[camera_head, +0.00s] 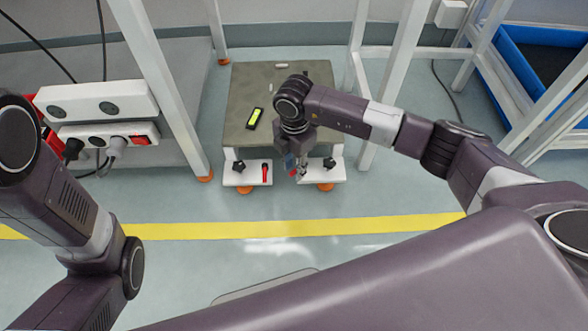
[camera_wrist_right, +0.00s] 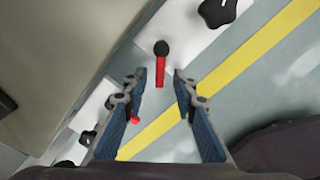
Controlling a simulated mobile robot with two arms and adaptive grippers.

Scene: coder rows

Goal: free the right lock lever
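The right lock lever (camera_wrist_right: 160,72) is a red bar with a black ball end, on the right white bracket (camera_head: 333,176) at the table's front. In the right wrist view it shows between my right gripper's spread fingers (camera_wrist_right: 160,80), with gaps on both sides. My right gripper (camera_head: 293,172) is open, pointing down over the inner side of that bracket, and largely hides the lever in the head view. I cannot tell how far above it the fingertips are. A black star knob (camera_head: 330,163) is beside it. My left arm shows at the left, but its gripper is out of view.
The left bracket (camera_head: 234,178) carries another red lever (camera_head: 265,171) and a black knob (camera_head: 239,165). A black device with a yellow-green screen (camera_head: 255,117) lies on the grey-green tabletop (camera_head: 245,85). White frame posts (camera_head: 165,90) stand on both sides. Floor in front is clear.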

